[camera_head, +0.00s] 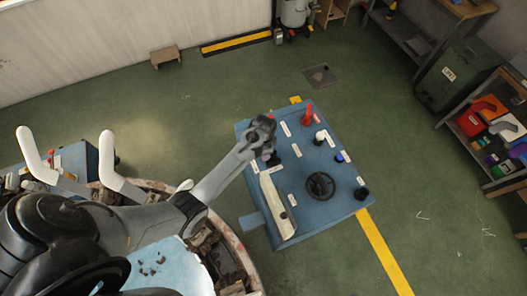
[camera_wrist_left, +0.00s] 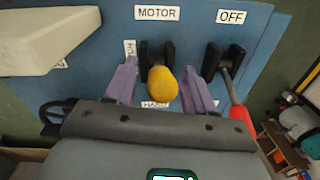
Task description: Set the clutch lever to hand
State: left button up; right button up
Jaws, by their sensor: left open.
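A lever with a yellow knob (camera_wrist_left: 163,88) stands in a black bracket on the blue panel in the left wrist view. A MOTOR label (camera_wrist_left: 155,13) lies above it and a partly covered HAND label (camera_wrist_left: 154,105) below it. The knob appears on the HAND side of its bracket; the exact tilt is hard to tell. My left gripper (camera_wrist_left: 160,72) is open, with one purple finger on each side of the lever; contact cannot be told. In the head view my left gripper (camera_head: 268,150) is over the panel's upper left and hides the yellow knob. My right gripper is not in view.
A red-handled lever (camera_wrist_left: 242,118) stands right of the gripper, near an OFF label (camera_wrist_left: 231,17). A cream foot-shaped board (camera_head: 276,208) lies on the blue panel (camera_head: 335,200). A black handwheel (camera_head: 320,185) and several small knobs are farther right.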

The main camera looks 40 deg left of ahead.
pick_arm(q)
jog(key=shift+f, duration=0.95)
grip_shut()
